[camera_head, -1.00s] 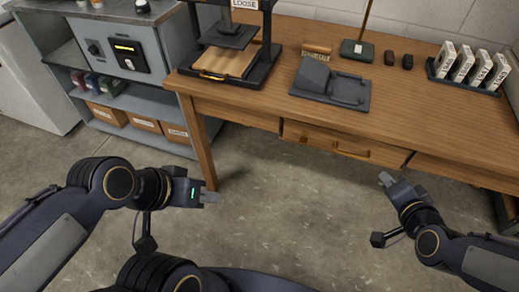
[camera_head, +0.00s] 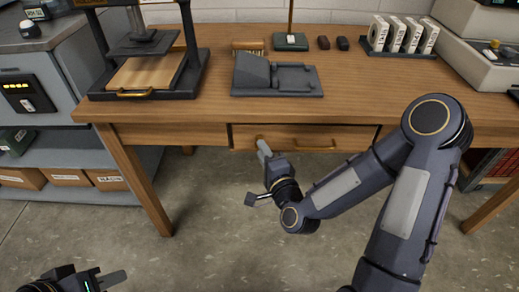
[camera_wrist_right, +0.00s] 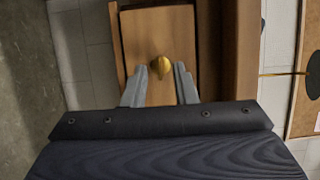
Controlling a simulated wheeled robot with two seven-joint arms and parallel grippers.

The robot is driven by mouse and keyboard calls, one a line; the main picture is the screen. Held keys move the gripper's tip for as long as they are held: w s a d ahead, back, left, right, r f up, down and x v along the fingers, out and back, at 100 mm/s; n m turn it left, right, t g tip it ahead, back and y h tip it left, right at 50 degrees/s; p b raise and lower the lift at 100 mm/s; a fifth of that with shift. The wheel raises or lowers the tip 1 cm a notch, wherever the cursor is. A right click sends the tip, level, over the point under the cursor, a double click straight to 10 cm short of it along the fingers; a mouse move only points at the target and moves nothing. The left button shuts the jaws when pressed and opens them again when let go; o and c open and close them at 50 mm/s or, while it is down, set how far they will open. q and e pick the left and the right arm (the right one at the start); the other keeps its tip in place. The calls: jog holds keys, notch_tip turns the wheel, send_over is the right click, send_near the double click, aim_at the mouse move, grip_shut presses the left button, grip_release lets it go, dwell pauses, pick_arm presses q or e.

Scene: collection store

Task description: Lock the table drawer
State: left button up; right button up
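The table drawer (camera_head: 350,132) is a wooden front under the table top, with a long brass pull (camera_head: 312,147). It looks flush with the table apron. A small brass key or turn knob (camera_wrist_right: 161,67) sits on the wooden front in the right wrist view. Its head points toward the camera. My right gripper (camera_head: 263,148) is at the drawer's left part. In the wrist view its two fingers (camera_wrist_right: 160,80) stand apart on either side of the brass piece, with gaps on both sides. My left gripper (camera_head: 112,279) is low at the left, away from the table; its finger gap is unclear.
A press with a wooden board (camera_head: 147,74) stands at the table's left. A grey block device (camera_head: 277,76) lies behind the drawer. Labelled white boxes (camera_head: 402,35) stand at the back right. A grey shelf unit (camera_head: 75,160) is at the left. Floor before the table is clear.

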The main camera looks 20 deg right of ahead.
jog(key=shift+w+a, duration=0.1)
jog(key=shift+w, duration=0.75)
grip_shut()
